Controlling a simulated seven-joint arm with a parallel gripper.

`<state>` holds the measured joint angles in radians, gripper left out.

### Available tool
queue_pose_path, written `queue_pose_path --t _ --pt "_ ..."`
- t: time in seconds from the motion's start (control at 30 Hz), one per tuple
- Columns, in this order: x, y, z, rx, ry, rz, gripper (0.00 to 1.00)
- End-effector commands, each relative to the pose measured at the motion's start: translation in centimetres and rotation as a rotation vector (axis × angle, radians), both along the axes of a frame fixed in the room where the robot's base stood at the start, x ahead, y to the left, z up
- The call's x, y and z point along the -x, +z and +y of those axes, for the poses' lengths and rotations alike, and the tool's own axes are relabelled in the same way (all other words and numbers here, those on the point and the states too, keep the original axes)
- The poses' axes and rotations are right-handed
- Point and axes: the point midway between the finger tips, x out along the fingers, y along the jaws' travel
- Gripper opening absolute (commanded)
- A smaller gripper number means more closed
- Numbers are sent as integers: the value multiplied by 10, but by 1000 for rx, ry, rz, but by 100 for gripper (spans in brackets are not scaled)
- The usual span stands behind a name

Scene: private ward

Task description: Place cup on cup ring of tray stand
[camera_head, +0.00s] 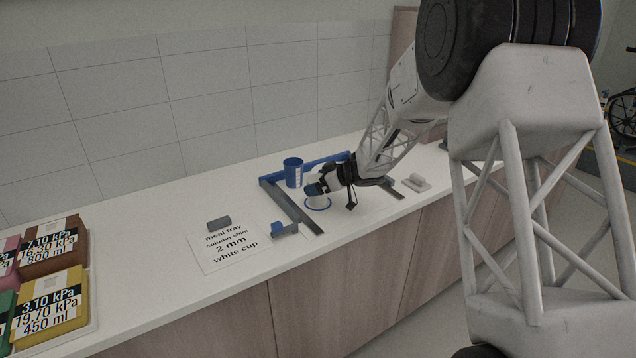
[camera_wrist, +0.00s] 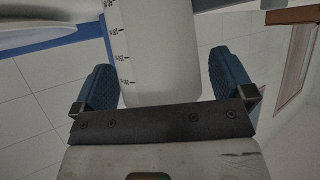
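A white cup (camera_head: 311,176) with dark scale marks stands out in the wrist view (camera_wrist: 160,60), between my gripper's blue fingers. My gripper (camera_head: 318,187) reaches in from the right, low over the counter. In the wrist view the fingers (camera_wrist: 162,75) flank the cup; a narrow gap shows at the right finger, and the left finger is at or very near the cup wall. The blue tray stand (camera_head: 271,190) lies on the counter as an open frame. A blue ring (camera_head: 318,208) lies inside it, right below the gripper. Whether the cup's base touches the ring is hidden.
A blue cup (camera_head: 293,172) with a white scale stands by the stand's back left corner. A printed card (camera_head: 228,262), a grey block (camera_head: 219,224) and a small blue-grey piece (camera_head: 284,230) lie left. A pale piece (camera_head: 417,183) lies right. Coloured boxes (camera_head: 50,303) fill the far left.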

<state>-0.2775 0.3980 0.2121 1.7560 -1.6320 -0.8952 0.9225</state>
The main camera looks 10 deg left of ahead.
Motion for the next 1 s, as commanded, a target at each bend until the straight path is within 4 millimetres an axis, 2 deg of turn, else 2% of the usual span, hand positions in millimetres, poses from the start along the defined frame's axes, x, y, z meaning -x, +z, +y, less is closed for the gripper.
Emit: queue_pose_path --t 0.47,0.67,1.0 --pt "0 6 -4 0 0 -1 99" --pt "4 15 -21 -1 -1 -1 99" --pt "13 41 -67 -1 -1 -2 99"
